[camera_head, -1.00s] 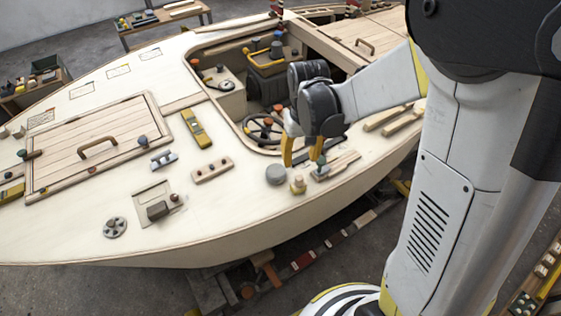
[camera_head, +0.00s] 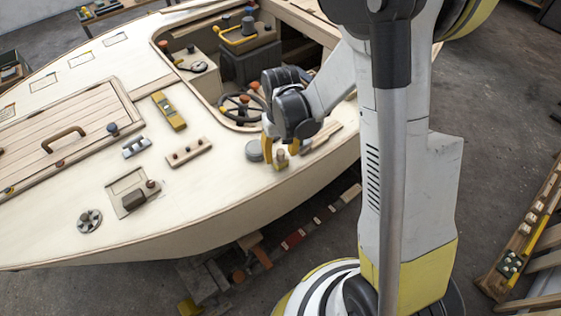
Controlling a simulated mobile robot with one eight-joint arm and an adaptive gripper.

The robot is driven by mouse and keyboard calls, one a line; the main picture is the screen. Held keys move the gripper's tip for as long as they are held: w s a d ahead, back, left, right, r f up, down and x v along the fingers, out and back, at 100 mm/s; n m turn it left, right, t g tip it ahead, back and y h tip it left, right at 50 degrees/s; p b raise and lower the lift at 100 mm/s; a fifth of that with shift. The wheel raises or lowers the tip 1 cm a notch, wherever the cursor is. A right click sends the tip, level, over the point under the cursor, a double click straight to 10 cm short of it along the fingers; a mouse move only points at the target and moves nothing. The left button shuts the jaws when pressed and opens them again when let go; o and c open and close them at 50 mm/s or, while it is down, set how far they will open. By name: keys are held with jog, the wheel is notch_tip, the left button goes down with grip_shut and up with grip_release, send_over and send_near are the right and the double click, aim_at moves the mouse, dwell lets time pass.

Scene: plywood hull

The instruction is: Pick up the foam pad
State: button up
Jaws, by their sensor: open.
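A grey round disc (camera_head: 254,151), which looks like the foam pad, lies flat on the cream deck near the hull's side edge. My gripper (camera_head: 280,154) is open, pointing down, with its yellow fingers just right of the disc. The left finger overlaps the disc's right edge in the picture. I cannot tell whether it touches. A small brass-coloured piece (camera_head: 281,161) stands between or just behind the fingertips. Nothing is visibly held.
A notched wooden strip (camera_head: 188,151), a grey cleat (camera_head: 136,147) and a yellow level (camera_head: 169,110) lie on the deck to the left. The cockpit with a steering wheel (camera_head: 241,106) opens behind. The hull edge drops to the floor in front.

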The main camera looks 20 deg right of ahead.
aim_at(281, 151)
jog(key=shift+c, duration=0.4)
grip_shut()
jog(key=shift+r, duration=0.1)
notch_tip(281, 151, up, 10)
jog(key=p, duration=0.4)
jog(key=c, duration=0.8)
grip_release()
jog(key=shift+c, duration=0.2)
grip_shut()
